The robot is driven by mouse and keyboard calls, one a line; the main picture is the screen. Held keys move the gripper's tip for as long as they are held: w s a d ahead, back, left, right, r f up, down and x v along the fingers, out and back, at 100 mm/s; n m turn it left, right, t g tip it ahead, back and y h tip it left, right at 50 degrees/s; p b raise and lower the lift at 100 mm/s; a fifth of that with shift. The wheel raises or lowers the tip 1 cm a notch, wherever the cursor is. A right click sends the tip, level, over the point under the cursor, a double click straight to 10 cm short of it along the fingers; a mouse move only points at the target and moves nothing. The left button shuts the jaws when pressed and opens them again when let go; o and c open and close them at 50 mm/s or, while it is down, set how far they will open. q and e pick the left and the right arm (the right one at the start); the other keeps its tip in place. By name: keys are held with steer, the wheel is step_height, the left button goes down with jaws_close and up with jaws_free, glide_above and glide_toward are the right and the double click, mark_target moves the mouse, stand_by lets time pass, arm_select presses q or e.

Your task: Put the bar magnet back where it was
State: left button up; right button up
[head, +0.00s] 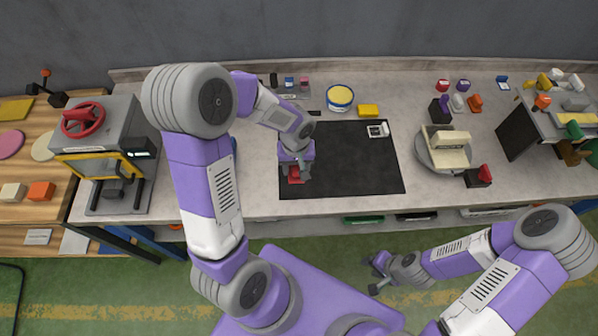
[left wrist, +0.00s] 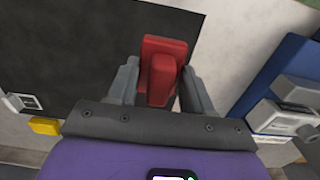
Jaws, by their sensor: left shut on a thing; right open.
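My left gripper (head: 295,170) is low over the left edge of the black mat (head: 345,165). It is shut on a red block (head: 295,179), which has a flat plate and a raised rib. In the left wrist view the red block (left wrist: 165,48) sits between the two fingers (left wrist: 160,88), across the mat's edge. I cannot tell whether it is the bar magnet, or whether it touches the surface. My right gripper (head: 378,272) is open and empty, over the green floor in front of the bench.
A yellow-rimmed tin (head: 340,97), a yellow block (head: 368,111) and a small white device (head: 378,130) stand at the mat's back. A round turntable (head: 425,160) with a cream part is right of it. A grey press (head: 105,140) stands left. Most of the mat is clear.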

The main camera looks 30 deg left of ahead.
mark_target(297, 176)
arm_select(q)
step_height(297, 176, down, 5)
steer(key=shift+b, duration=0.3)
steer(key=shift+f, duration=0.35)
steer(key=shift+w, duration=0.15)
steer(key=shift+f, duration=0.1)
steer(key=o, duration=1.1)
